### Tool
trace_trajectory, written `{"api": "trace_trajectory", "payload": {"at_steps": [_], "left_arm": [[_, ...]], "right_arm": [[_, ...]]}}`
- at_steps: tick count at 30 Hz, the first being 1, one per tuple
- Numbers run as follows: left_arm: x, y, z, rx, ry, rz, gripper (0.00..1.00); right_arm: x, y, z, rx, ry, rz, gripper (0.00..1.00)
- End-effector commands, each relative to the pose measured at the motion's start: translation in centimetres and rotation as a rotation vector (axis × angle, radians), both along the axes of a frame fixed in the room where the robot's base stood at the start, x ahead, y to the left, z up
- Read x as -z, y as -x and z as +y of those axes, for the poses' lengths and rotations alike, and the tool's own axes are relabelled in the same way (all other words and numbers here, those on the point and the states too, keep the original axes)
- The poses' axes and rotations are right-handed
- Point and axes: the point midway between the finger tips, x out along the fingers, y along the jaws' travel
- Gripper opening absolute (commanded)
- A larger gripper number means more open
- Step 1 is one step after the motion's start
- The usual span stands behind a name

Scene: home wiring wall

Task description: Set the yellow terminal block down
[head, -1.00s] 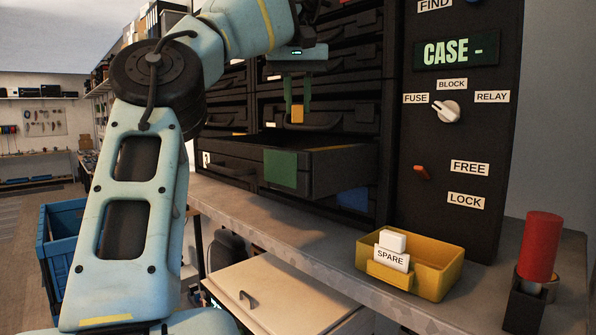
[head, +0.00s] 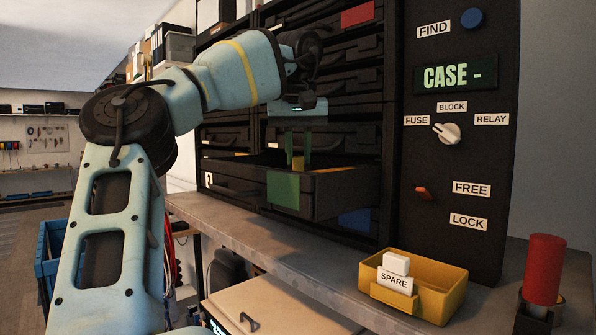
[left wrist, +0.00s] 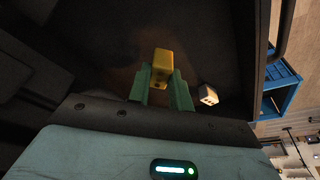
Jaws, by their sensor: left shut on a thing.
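The yellow terminal block (left wrist: 162,66) is between the fingertips of my left gripper (left wrist: 160,85) in the left wrist view. In the head view my left gripper (head: 298,160) points down over the pulled-out drawer with the green front patch (head: 283,190). Its fingertips reach to about the drawer's rim, and the block (head: 298,163) shows partly between them. My left gripper is shut on the block. The drawer's near wall hides the drawer floor in the head view, so I cannot tell whether the block touches it. My right gripper is not in view.
A white block (left wrist: 208,95) lies in the drawer beside the gripper. A yellow SPARE bin (head: 440,293) with a white piece stands on the grey shelf (head: 250,232). A red cylinder (head: 543,270) stands at the right. The control panel (head: 450,150) has a knob and an orange lever.

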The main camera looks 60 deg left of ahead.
Motion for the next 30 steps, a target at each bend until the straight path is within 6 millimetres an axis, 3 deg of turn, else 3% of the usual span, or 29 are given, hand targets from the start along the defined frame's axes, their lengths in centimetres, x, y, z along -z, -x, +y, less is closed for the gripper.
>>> {"api": "trace_trajectory", "payload": {"at_steps": [10,23,24,28,30], "left_arm": [[3.5,0.2,0.0,0.002,0.002,-0.003,0.0],[4.2,0.0,0.0,0.001,0.001,0.0,0.0],[4.2,0.0,0.0,0.0,0.001,0.0,0.26],[4.2,0.0,0.0,0.001,0.001,0.001,0.43],[4.2,0.0,0.0,0.001,0.001,0.001,0.43]], "right_arm": [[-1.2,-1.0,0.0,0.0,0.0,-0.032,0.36],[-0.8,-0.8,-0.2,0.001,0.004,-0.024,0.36],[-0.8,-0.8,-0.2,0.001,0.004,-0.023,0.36],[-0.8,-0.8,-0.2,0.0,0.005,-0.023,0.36],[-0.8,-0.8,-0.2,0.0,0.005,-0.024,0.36]]}}
